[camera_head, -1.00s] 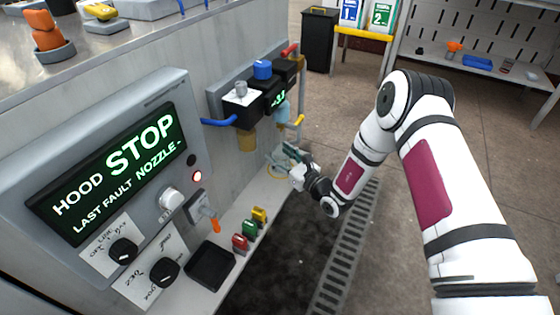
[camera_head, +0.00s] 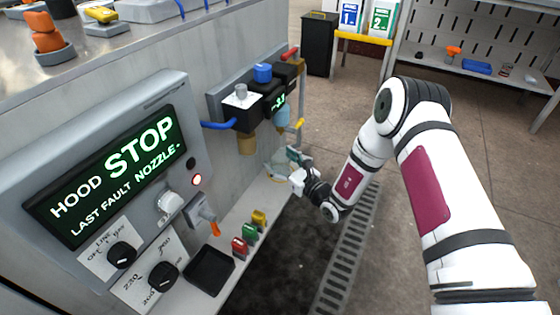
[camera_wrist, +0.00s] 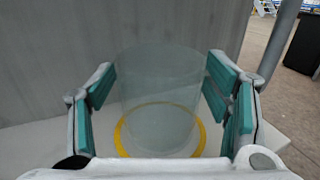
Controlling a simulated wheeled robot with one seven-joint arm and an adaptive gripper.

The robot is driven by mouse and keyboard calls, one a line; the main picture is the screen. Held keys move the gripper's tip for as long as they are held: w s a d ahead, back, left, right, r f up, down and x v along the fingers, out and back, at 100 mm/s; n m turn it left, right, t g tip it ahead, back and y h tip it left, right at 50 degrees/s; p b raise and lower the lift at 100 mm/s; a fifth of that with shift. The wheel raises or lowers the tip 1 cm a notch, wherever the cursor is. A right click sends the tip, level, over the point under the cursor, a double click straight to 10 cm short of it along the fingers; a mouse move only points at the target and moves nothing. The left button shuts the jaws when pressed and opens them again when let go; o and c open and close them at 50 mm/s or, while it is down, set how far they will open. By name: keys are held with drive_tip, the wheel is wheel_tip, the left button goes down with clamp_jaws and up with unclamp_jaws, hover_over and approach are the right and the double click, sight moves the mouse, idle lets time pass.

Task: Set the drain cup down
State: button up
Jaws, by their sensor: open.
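The drain cup (camera_wrist: 158,100) is a clear, greenish see-through cup in the wrist view. It stands upright on the pale ledge, over a yellow ring (camera_wrist: 120,138) marked there. My gripper (camera_wrist: 165,95) is open, with its teal pads to the left and right of the cup and a gap showing on each side. In the head view my gripper (camera_head: 291,166) is low at the far end of the ledge, below the air unit. The cup (camera_head: 281,171) is faint there and partly hidden by the gripper.
The air unit with a blue knob (camera_head: 262,71) and hanging bowls is on the wall above. The control panel (camera_head: 110,165) reads STOP. Colored blocks (camera_head: 248,232) and a black tray (camera_head: 209,271) occupy the nearer ledge. A floor grate (camera_head: 345,255) runs alongside.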

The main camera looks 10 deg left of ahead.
drive_tip(key=p+v, duration=0.3)
drive_tip(key=v, duration=0.9)
